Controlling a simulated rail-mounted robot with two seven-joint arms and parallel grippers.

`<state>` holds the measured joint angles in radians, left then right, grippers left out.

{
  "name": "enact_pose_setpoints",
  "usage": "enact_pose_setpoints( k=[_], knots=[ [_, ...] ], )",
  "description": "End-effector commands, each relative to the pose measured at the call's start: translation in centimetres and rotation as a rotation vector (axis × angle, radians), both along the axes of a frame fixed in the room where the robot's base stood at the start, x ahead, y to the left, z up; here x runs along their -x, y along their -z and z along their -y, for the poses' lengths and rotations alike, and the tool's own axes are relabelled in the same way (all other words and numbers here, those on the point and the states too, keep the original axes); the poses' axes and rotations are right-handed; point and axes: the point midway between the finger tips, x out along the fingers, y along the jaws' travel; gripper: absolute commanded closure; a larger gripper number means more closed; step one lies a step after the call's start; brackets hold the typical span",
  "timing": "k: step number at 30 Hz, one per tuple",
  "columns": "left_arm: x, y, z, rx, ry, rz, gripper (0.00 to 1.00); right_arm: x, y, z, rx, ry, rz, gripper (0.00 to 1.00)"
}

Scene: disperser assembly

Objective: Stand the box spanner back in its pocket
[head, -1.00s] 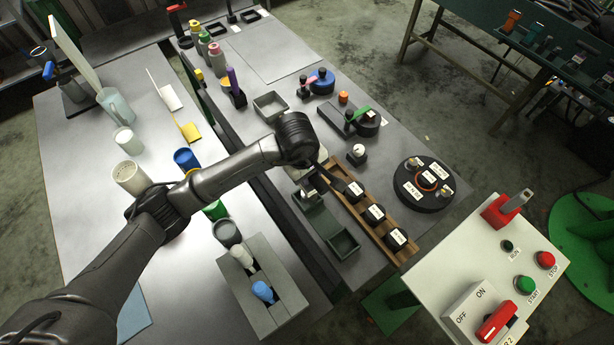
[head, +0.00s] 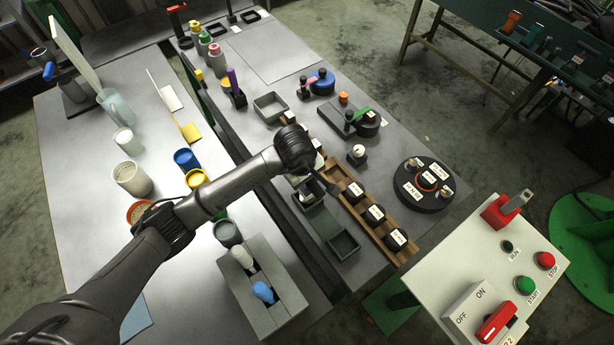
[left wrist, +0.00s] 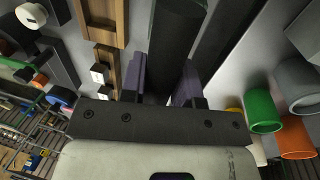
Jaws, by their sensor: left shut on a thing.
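My left gripper (head: 318,183) hangs over the far end of a dark green tray (head: 322,220), beside the wooden rack. The left wrist view shows its two purple-grey fingers (left wrist: 162,82) apart, with a dark body between them. I take this to be the box spanner; its outline blends with the dark green shape (left wrist: 178,35) beyond, and I cannot tell its tilt or its lower end. The tray's near compartment (head: 343,243) looks empty. The gripper partly hides the far compartment. My right gripper is not in view.
The wooden rack (head: 388,228) with several black labelled blocks runs close on the right. A grey bin (head: 270,107) and a round black fixture (head: 423,184) stand nearby. Cups crowd the left table.

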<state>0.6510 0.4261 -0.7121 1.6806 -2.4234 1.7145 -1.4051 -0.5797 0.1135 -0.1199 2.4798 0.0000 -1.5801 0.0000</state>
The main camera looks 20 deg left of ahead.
Motion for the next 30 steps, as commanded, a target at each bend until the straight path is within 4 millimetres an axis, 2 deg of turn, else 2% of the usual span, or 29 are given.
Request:
enact_pose_setpoints(
  k=[3,4,12,19,23,30],
  knots=[
    [-0.1,0.2,0.0,0.001,0.000,0.003,1.00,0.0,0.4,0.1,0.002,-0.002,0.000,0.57],
    [0.0,0.3,0.0,-0.001,0.000,0.001,0.70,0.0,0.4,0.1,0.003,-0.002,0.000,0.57],
    [0.0,0.2,0.0,0.000,0.000,0.000,0.45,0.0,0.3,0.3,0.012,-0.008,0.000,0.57],
    [0.0,0.2,0.0,0.000,0.000,0.000,0.45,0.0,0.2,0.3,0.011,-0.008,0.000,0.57],
    [0.0,-0.6,-0.1,0.000,0.001,0.002,0.45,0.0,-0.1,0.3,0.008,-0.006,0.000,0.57],
    [0.6,-4.7,-0.6,-0.002,0.001,0.005,0.45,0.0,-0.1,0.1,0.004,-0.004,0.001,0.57]
  ],
)
